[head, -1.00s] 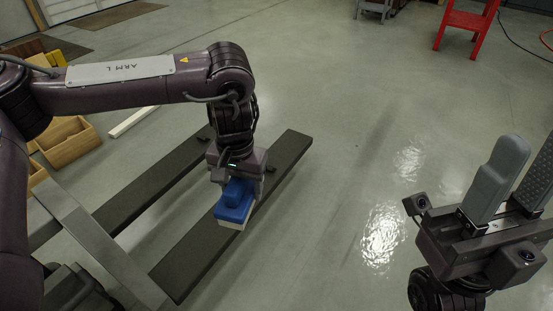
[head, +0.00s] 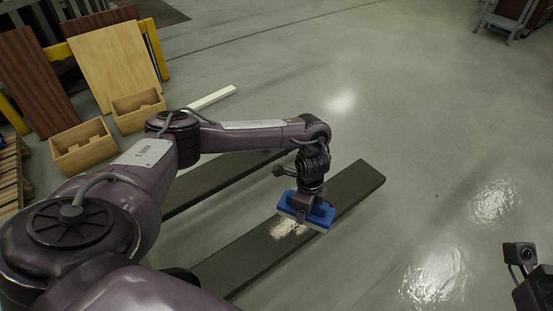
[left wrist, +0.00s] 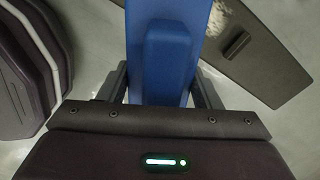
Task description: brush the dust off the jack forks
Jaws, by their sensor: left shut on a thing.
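My left gripper (head: 308,197) is shut on a blue brush (head: 320,214) with a pale underside, low over the near jack fork. The brush also fills the middle of the left wrist view (left wrist: 168,65). The near fork (head: 355,187) is a long dark bar. A pale dust patch (head: 285,228) lies on it just left of the brush and shows at the top right of the left wrist view (left wrist: 285,35). Whether the bristles touch the fork is hidden. The far fork (head: 220,182) is partly behind my arm. Only part of my right gripper (head: 535,288) shows; its fingers are out of frame.
Wooden boxes (head: 85,147) and leaning boards (head: 115,65) stand at the upper left by a yellow frame. A white bar (head: 212,97) lies on the floor beyond the forks. The floor right of the near fork is clear.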

